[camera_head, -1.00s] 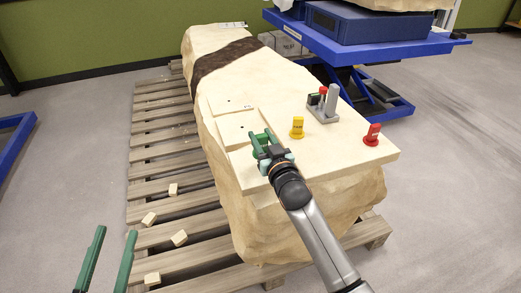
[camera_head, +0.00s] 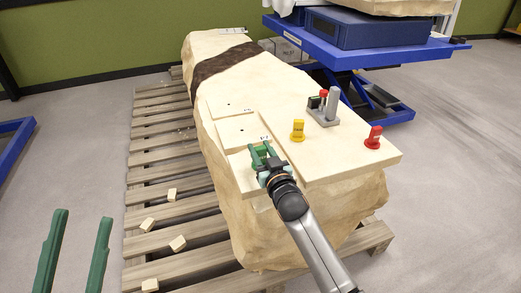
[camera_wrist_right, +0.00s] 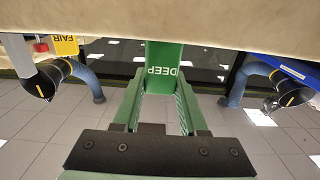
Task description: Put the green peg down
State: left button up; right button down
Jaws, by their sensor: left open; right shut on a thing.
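The green peg (camera_wrist_right: 164,68), lettered DEEP, is between the two green fingers of my right gripper (camera_wrist_right: 161,92) in the right wrist view. In the head view, my right gripper (camera_head: 262,151) is at the near-left part of the pale slab top, over the nearest of its pale square plates (camera_head: 243,174). The fingers largely hide the peg there, and I cannot tell whether its lower end touches the plate. My left gripper (camera_head: 83,216) is open and empty at the lower left, away from the slab.
A yellow peg (camera_head: 298,131) and a red peg (camera_head: 374,138) stand on the slab top (camera_head: 340,160). A grey holder (camera_head: 325,114) with several upright pieces stands behind them. Small wooden blocks (camera_head: 178,243) lie on the pallet (camera_head: 160,210). A blue lift table (camera_head: 370,48) stands behind.

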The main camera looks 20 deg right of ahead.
jog(key=shift+f, duration=0.15)
jog(key=shift+c, duration=2.2)
grip_release()
